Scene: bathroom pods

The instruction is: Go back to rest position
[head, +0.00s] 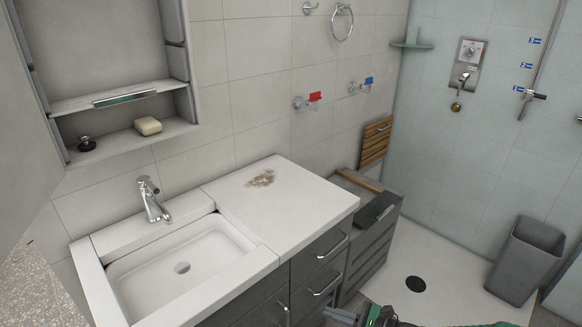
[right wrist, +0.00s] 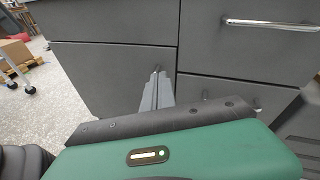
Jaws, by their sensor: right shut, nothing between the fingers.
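My right gripper (head: 338,314) shows at the bottom edge of the head view, in front of the grey drawers of the washbasin cabinet. In the right wrist view its fingers (right wrist: 158,75) are together with nothing between them. They point at the dark cabinet front (right wrist: 115,80), apart from it as far as I can tell. My green and black right wrist housing fills the lower part of that view. My left gripper is in neither view.
An open mirror cabinet (head: 120,100) holds soap (head: 148,126). A grey bin (head: 525,258) stands at the right on the shower floor.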

